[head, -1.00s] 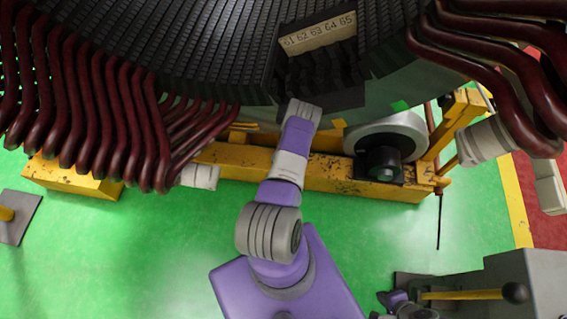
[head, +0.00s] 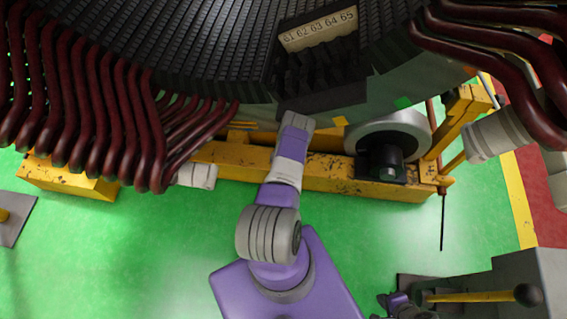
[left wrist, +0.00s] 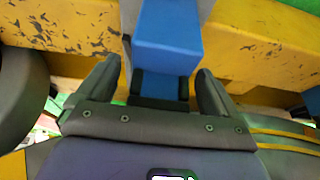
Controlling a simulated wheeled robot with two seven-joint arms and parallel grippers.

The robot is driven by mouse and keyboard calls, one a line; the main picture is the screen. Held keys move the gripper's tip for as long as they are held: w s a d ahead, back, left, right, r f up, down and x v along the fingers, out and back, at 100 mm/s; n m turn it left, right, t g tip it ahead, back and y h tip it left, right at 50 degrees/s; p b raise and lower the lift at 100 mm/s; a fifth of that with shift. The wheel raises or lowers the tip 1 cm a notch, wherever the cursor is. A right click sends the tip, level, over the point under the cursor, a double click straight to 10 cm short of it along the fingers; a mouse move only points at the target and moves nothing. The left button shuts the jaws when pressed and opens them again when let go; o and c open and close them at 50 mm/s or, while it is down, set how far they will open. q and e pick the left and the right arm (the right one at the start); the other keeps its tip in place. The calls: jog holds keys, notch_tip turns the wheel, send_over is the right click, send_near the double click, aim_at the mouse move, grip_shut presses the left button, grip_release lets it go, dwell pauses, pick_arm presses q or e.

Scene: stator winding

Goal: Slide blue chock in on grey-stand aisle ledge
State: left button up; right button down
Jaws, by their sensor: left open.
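The blue chock (left wrist: 168,38) shows in the left wrist view, in front of a narrow grey surface (left wrist: 130,14) that may be part of the grey stand. My left gripper (left wrist: 160,90) is open, with one dark finger on each side of the chock's near end. Dark parts lie just below the chock, between the fingers. I cannot tell whether the fingers touch it. In the head view, my left arm reaches up to the stator's lower edge, and its gripper and the chock are hidden. My right gripper (head: 398,303) is at the bottom edge, small and partly cut off.
A chipped yellow beam (head: 330,177) runs below the stator. Dark red winding bars (head: 95,110) hang at the left, with more at the right. A wheel-like grey part (head: 385,130) sits on the beam. A grey box with a yellow lever (head: 470,296) stands lower right. Green floor is open at left.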

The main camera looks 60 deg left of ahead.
pick_arm(q)
jog(key=shift+w+a+f, duration=0.15)
jog(key=shift+a+f, duration=0.1)
jog(key=shift+f, duration=0.4)
pick_arm(e)
jog(key=shift+f, duration=0.4)
